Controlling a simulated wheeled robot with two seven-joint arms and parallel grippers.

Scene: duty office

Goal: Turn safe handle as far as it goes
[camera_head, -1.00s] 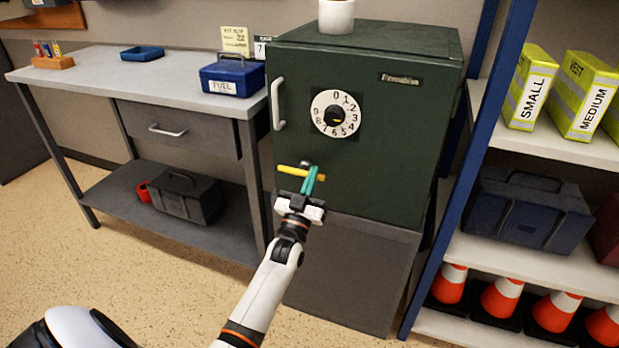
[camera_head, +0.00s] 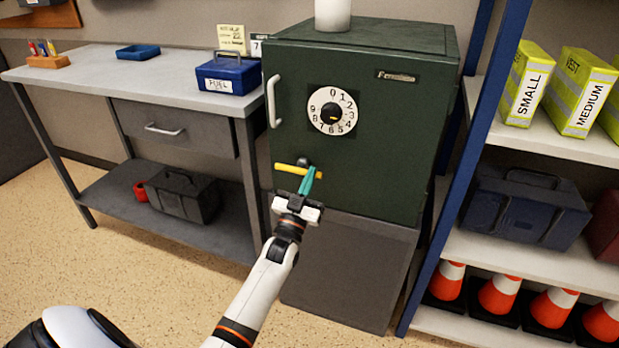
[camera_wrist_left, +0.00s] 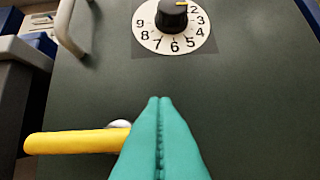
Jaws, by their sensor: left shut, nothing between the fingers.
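The dark green safe (camera_head: 375,140) stands in the middle of the head view with its door shut. Its yellow bar handle (camera_head: 287,167) sits low on the door, nearly level, right end slightly lower. In the left wrist view the handle (camera_wrist_left: 75,142) runs to the left from a pale round hub (camera_wrist_left: 119,124). My left gripper (camera_head: 310,171) has its teal fingers pressed together and empty, in front of the handle's right part. In the left wrist view the fingers (camera_wrist_left: 160,100) hide whatever lies right of the hub. Contact with the handle cannot be told. My right gripper is out of view.
A numbered dial (camera_head: 332,110) and a fixed pale grip (camera_head: 273,102) are on the door. A white cup (camera_head: 332,14) stands on the safe. A workbench (camera_head: 115,75) is at left, a shelf rack (camera_head: 555,148) at right. The floor in front is clear.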

